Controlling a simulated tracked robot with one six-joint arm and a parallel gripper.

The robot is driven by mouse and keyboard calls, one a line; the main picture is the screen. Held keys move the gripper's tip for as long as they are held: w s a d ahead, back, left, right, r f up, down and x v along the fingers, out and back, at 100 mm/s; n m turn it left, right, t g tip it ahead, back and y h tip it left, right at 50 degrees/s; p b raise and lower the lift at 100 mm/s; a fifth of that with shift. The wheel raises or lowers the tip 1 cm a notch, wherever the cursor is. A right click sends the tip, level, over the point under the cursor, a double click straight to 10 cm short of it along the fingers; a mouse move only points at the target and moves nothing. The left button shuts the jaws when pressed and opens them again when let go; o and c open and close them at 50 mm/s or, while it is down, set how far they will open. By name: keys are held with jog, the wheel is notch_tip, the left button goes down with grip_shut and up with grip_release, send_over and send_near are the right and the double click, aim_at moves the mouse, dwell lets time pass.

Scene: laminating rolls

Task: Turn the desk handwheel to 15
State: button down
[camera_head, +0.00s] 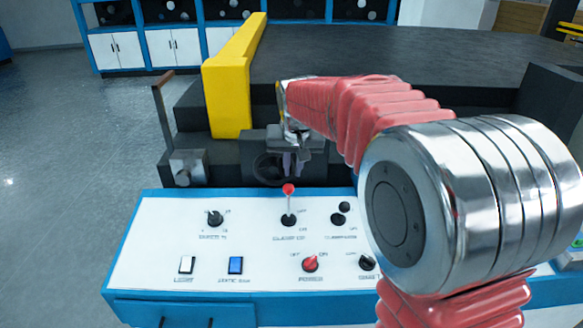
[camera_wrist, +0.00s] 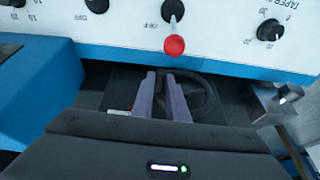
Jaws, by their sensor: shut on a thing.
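The black desk handwheel (camera_head: 256,168) sits on the dark block behind the control panel, left of and partly behind my gripper. In the wrist view the handwheel (camera_wrist: 211,98) shows as a dark ring, with its left part hidden behind the fingers. My gripper (camera_head: 293,164) reaches down to the wheel's right side. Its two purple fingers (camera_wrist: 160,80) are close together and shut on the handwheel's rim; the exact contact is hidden. No scale or number on the wheel is readable.
The white control panel (camera_head: 155,250) has several knobs, and a red-tipped lever (camera_head: 288,189) stands close in front of my gripper. A yellow guard (camera_head: 229,95) rises at the back left. A hand lever (camera_head: 163,115) stands left of the wheel. Open floor lies further left.

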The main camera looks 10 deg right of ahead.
jog(key=shift+f, duration=0.15)
jog(key=shift+s+d+f+y, duration=0.15)
jog(key=shift+f+y, duration=0.1)
jog(key=shift+y, duration=0.25)
jog(key=shift+w+d+f+y, duration=0.1)
jog(key=shift+d+f+y, duration=0.1)
jog(key=shift+y, duration=0.3)
jog(key=shift+s+d+f+m+t+y, duration=0.2)
jog(key=shift+f+y, duration=0.25)
jog(key=shift+y, duration=0.3)
jog(key=shift+w+d+f+m+t+y, duration=0.1)
jog(key=shift+f+m+t+y, duration=0.3)
jog(key=shift+y, duration=0.35)
jog(key=shift+f+m+t+y, duration=0.45)
jog(key=shift+f+y, duration=0.75)
jog(key=shift+y, duration=0.6)
jog(key=shift+a+f+m+t+y, duration=0.15)
jog(key=shift+a+f+t+y, duration=0.15)
jog(key=shift+y, duration=0.25)
jog(key=shift+a+f+m+t+y, duration=0.1)
jog(key=shift+f+t+y, duration=0.05)
jog(key=shift+f+y, duration=0.35)
jog(key=c, duration=1.7)
grip_release()
jog(key=shift+r, duration=0.15)
jog(key=shift+c, duration=0.2)
jog(key=shift+d, duration=0.1)
